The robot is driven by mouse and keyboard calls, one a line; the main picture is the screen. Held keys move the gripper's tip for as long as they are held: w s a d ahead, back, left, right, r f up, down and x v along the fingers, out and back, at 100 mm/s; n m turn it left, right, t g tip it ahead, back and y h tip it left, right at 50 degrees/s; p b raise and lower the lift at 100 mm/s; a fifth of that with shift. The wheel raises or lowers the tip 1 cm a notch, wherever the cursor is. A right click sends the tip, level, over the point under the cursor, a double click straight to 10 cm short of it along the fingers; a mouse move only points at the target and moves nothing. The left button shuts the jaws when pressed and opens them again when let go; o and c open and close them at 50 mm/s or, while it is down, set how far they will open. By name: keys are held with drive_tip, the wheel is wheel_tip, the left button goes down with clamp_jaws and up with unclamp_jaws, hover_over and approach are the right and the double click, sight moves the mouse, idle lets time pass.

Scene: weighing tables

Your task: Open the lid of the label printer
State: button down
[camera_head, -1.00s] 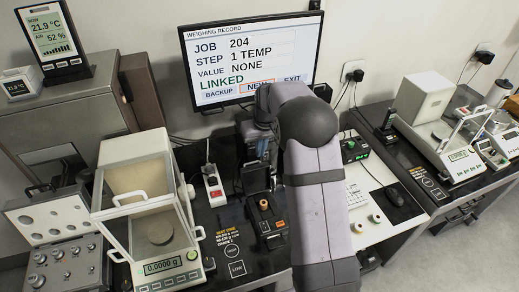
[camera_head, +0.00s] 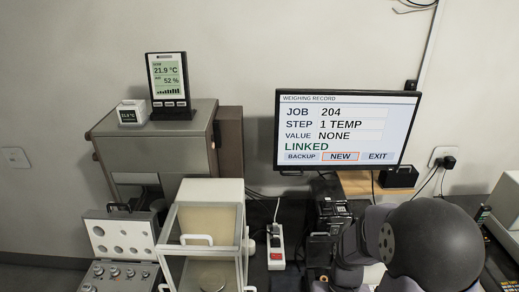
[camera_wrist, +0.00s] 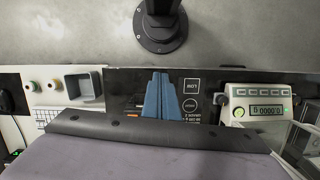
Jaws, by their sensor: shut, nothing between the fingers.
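A black device (camera_head: 320,250), which may be the label printer, stands at the bottom of the head view, just left of my arm. Its upper part shows as an upright dark panel; its front is cut off by the frame edge, and I cannot tell the lid's state. The printer cannot be made out in the wrist view. My fingers are not visible in the head view.
A glass-doored balance (camera_head: 205,235) stands left of a power strip (camera_head: 276,245). The monitor (camera_head: 346,130) is behind. The wrist view shows a balance display (camera_wrist: 258,108) at right and a grey tray (camera_wrist: 83,84) at left.

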drive_tip(key=s+a+r+n+t+b, duration=0.1)
drive_tip(key=s+a+r+t+b, duration=0.1)
drive_tip(key=a+r+b, duration=0.1)
drive_tip(key=shift+s, duration=0.35)
drive_tip(key=shift+w, duration=0.1)
wheel_tip(320, 180, up, 3)
drive_tip(key=t+b, duration=0.2)
hover_over(320, 248)
drive_tip(key=w, duration=0.2)
drive_tip(key=shift+s, duration=0.2)
drive_tip(key=shift+a+f, duration=0.1)
drive_tip(key=f+p, duration=0.1)
drive_tip(key=f, duration=0.2)
drive_tip(key=f+p, duration=0.1)
drive_tip(key=f, duration=0.2)
drive_tip(key=w+f+p, duration=0.1)
drive_tip(key=f, duration=0.2)
drive_tip(key=shift+w+f, duration=0.1)
drive_tip(key=shift+f, duration=0.2)
